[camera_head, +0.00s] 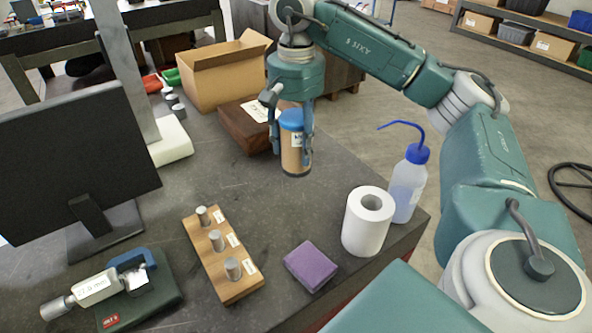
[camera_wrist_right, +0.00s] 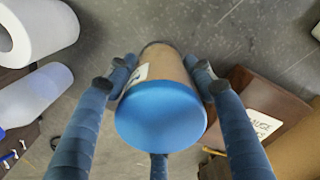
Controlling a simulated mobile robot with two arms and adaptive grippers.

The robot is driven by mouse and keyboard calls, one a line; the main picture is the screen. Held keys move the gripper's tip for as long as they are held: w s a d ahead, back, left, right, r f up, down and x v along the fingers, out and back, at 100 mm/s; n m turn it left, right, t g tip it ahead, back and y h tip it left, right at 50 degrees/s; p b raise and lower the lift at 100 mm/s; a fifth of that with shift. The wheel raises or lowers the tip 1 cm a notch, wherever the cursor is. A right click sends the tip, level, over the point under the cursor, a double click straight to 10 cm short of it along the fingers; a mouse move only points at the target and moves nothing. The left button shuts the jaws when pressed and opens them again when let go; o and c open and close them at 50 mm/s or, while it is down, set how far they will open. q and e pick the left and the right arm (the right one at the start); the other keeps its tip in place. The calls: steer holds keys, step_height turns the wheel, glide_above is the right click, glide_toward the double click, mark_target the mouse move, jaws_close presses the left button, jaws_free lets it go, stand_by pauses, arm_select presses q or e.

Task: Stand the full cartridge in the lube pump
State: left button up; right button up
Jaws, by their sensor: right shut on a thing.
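A tan cylinder with a blue cap and a white label, which looks like the cartridge (camera_head: 294,158), is held upright near the far right part of the table. My right gripper (camera_head: 293,150) comes down from above and is shut around it, with fingers on both sides. In the right wrist view the blue cap of the cartridge (camera_wrist_right: 160,115) faces the camera, between the fingertips (camera_wrist_right: 160,68). Whether its base touches the table is hard to tell. I cannot make out a lube pump in these views. My left gripper is not in view.
A white roll (camera_head: 364,228), a wash bottle (camera_head: 407,185) and a purple sponge (camera_head: 311,266) stand at the right front. A wooden block with pins (camera_head: 213,262), a micrometer (camera_head: 100,288) and a monitor (camera_head: 75,160) are left. A brown box (camera_head: 245,125) and a carton (camera_head: 215,82) stand behind.

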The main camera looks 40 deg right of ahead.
mark_target(297, 165)
steer(key=shift+s+f, duration=0.15)
steer(key=shift+f, duration=0.85)
step_height(297, 165, down, 4)
steer(key=shift+r+p, duration=0.25)
steer(key=shift+p, duration=0.15)
steer(key=shift+f, duration=0.15)
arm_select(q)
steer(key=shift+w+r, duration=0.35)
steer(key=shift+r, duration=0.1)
arm_select(e)
steer(key=shift+f, duration=0.2)
steer(key=o, duration=1.5)
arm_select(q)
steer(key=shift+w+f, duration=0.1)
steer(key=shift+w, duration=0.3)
arm_select(e)
steer(key=shift+o, duration=0.4)
